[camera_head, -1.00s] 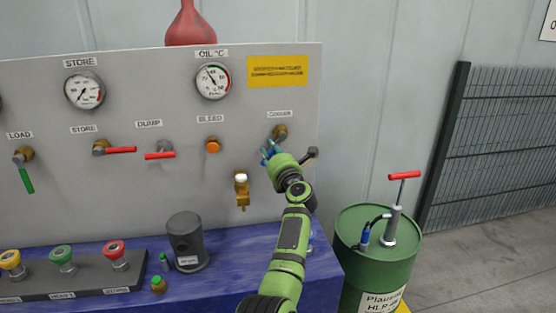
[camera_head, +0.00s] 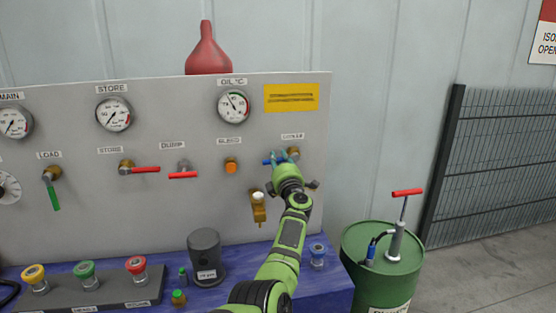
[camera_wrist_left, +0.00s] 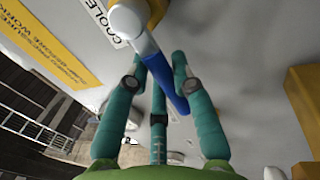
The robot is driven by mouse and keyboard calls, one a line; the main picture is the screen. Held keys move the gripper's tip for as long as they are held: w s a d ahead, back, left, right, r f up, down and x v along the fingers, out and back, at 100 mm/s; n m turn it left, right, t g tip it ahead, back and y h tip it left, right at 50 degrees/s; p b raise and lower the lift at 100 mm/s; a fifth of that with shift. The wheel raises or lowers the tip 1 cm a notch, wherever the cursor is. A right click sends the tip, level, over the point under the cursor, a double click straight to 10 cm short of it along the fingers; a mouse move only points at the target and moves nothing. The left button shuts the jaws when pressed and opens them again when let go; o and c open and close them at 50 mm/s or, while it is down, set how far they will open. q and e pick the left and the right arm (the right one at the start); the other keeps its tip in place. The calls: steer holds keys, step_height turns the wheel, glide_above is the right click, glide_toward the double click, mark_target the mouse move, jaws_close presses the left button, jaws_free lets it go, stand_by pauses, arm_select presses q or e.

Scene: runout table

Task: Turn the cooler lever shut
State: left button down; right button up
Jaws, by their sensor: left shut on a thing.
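The cooler lever has a blue handle (camera_wrist_left: 172,88) on a pale metal arm, with a brass valve body (camera_head: 293,153) behind it under the COOLER label (camera_head: 292,136). In the head view the blue part (camera_head: 268,161) points left from the valve, about level. My left gripper (camera_head: 280,162) is at the lever and hides part of it. In the wrist view the teal fingers (camera_wrist_left: 160,85) are shut on the blue handle, which runs between them. My right gripper is in neither view.
A brass tap with a white top (camera_head: 258,203) sits just below left of my gripper. The red dump lever (camera_head: 183,175) and orange bleed knob (camera_head: 231,167) lie to the left. A green drum (camera_head: 383,280) with a hand pump stands at right.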

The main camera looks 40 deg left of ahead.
arm_select(q)
steer(key=shift+s+a+r+m+p, duration=0.1)
steer(key=shift+a+r+m+p, duration=0.15)
steer(key=shift+r+m+p, duration=0.4)
steer(key=shift+r, duration=0.15)
steer(key=c, duration=1.1)
jaws_free()
steer(key=shift+o, duration=0.4)
steer(key=shift+a+f, duration=0.15)
steer(key=shift+f, duration=0.25)
steer(key=shift+s+d+f, duration=0.15)
steer(key=shift+d+f, duration=0.05)
steer(key=shift+d, duration=0.6)
steer(key=v, duration=1)
steer(key=shift+s, duration=0.4)
steer(key=shift+a, duration=0.1)
